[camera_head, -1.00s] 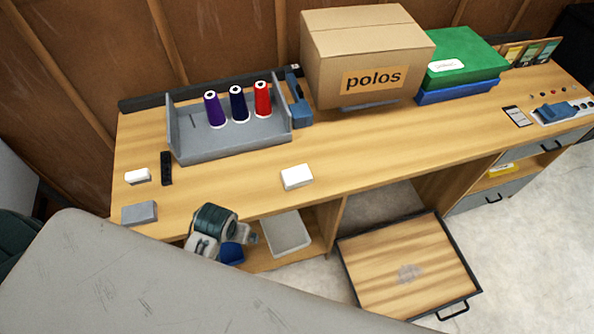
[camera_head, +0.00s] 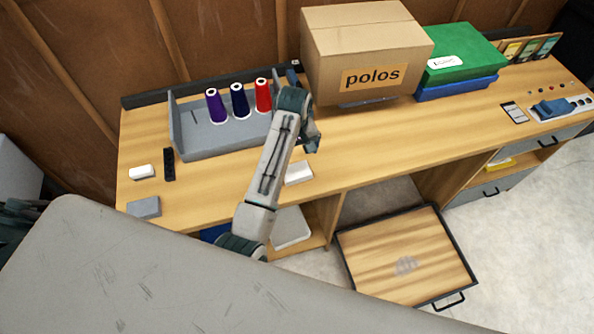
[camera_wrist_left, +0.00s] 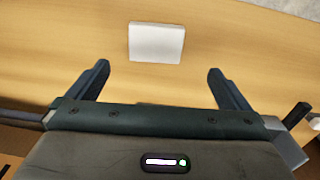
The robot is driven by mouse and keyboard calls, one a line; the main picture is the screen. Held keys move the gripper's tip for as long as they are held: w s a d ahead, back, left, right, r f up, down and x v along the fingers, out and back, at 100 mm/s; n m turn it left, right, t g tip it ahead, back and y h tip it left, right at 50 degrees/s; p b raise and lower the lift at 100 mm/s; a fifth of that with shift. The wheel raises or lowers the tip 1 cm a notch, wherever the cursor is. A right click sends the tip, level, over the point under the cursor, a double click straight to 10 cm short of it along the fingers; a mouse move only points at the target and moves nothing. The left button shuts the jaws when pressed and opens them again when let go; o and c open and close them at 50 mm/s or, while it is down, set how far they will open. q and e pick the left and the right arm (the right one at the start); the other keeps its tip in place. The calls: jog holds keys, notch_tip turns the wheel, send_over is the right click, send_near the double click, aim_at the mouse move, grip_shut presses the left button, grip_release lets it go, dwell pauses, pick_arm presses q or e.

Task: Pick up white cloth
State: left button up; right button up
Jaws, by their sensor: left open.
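The white cloth (camera_head: 299,172) looks like a small folded square lying flat on the wooden desk, partly covered by my left arm in the head view. In the left wrist view the cloth (camera_wrist_left: 156,42) lies past the fingertips, roughly centred between them. My left gripper (camera_head: 312,137) is above the desk, near the cloth and left of the cardboard box. In the left wrist view my left gripper (camera_wrist_left: 158,70) is open, its two fingers apart with nothing between them. My right gripper is not in view.
A grey tray (camera_head: 190,145) with thread spools stands behind left. A cardboard box (camera_head: 368,55) marked "polos" and green and blue boxes (camera_head: 462,62) stand at the back. The desk right of the cloth is clear.

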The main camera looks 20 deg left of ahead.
pick_arm(q)
jog(key=shift+d+f, duration=0.1)
jog(key=shift+f, duration=0.3)
jog(key=p, duration=0.1)
send_over(297, 171)
jog(key=f, duration=0.4)
jog(key=shift+s+a+f, duration=0.15)
jog(key=shift+a, duration=0.1)
jog(key=shift+d+f+p, duration=0.1)
jog(key=shift+f+p, duration=0.45)
jog(key=shift+p, duration=0.05)
jog(key=f+p, duration=0.1)
jog(key=f, duration=0.2)
jog(key=shift+w, duration=0.2)
jog(key=shift+f, duration=0.65)
jog(key=shift+d, duration=0.1)
jog(key=c, duration=0.9)
